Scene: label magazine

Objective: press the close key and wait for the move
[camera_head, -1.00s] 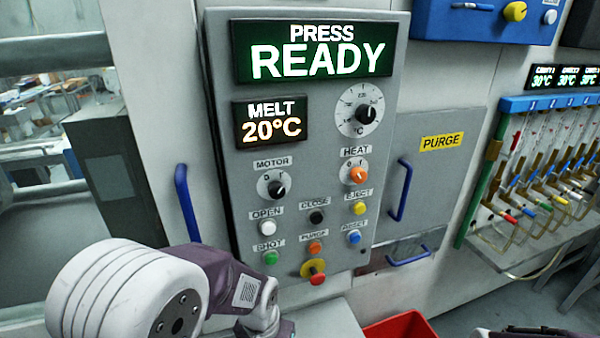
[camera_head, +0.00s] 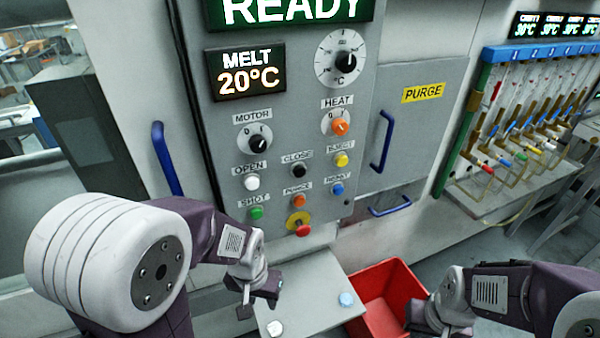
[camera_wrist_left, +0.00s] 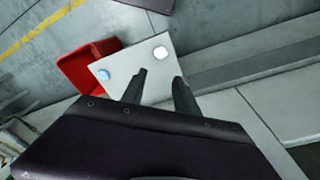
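The close key is a black round button (camera_head: 298,171) under the CLOSE label on the grey control panel (camera_head: 228,120). It sits between the white OPEN button (camera_head: 252,182) and the yellow EJECT button (camera_head: 341,160). My left gripper (camera_head: 260,300) is below and left of the panel's buttons, apart from the key, above a pale shelf. In the left wrist view its two dark fingers (camera_wrist_left: 159,86) are spread with nothing between them. My right gripper (camera_head: 424,318) is at the lower right by the red bin; its fingers are too unclear to tell. The display reads READY.
The pale shelf (camera_head: 310,305) below the panel carries a white round piece (camera_head: 276,328) and a blue one (camera_head: 346,299). A red bin (camera_head: 405,285) stands beside it. A red stop knob (camera_head: 302,230) sticks out low on the panel. Blue handles (camera_head: 165,160) flank the panel.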

